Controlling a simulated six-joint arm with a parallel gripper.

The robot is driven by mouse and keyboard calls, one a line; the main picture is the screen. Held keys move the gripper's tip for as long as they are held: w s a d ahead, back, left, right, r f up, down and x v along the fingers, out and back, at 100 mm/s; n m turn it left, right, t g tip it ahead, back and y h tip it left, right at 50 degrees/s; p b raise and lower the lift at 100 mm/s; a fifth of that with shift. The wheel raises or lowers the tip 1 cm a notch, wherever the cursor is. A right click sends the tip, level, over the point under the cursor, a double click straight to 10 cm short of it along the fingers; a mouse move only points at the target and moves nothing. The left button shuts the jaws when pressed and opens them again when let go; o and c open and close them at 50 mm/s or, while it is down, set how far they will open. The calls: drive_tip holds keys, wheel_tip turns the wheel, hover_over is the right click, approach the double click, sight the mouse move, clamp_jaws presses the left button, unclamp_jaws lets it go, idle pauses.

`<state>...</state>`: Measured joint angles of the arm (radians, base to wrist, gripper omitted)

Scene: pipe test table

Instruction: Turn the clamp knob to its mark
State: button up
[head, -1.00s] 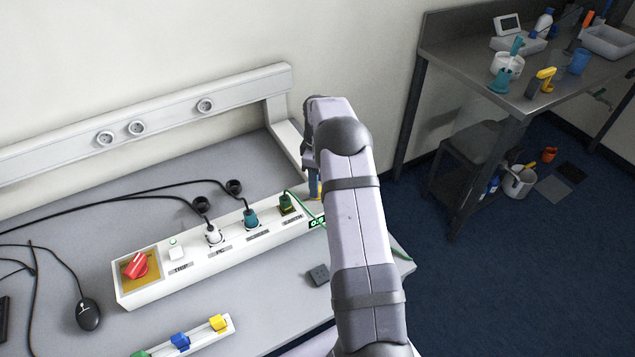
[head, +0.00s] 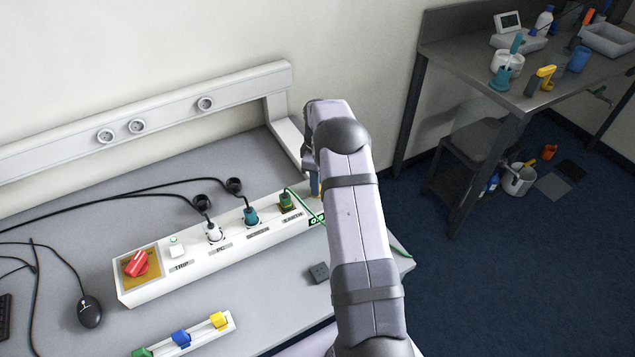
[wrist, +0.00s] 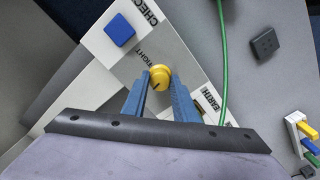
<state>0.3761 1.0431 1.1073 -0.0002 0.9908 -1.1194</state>
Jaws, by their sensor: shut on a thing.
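The yellow clamp knob (wrist: 160,74) shows in the wrist view, with a dark line on its face, on a grey plate marked "TIGHT" (wrist: 152,62). My gripper (wrist: 160,82) has its two blue fingers on either side of the knob and is shut on it. The dark line on the knob points down and to the left, away from the "TIGHT" lettering. In the head view my arm hides most of the knob and the gripper at the right end of the white strip (head: 240,235).
A blue square button (wrist: 119,30) sits beside the "CHECK" label. A green cable (wrist: 223,60) runs close to the right of the gripper. A small grey box (head: 319,272) and a rack of coloured pieces (head: 200,335) lie on the table.

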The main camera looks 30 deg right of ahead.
drive_tip(key=shift+m, duration=0.4)
drive_tip(key=m+b, duration=0.1)
drive_tip(key=m, duration=0.2)
drive_tip(key=shift+m, duration=0.4)
drive_tip(key=m, duration=1)
drive_tip(key=shift+a+m+b, duration=0.1)
drive_tip(key=shift+m+b, duration=0.25)
drive_tip(key=shift+m, duration=0.05)
drive_tip(key=m, duration=0.4)
drive_tip(key=shift+m, duration=0.3)
drive_tip(key=o, duration=1.1)
drive_tip(key=shift+c, duration=0.2)
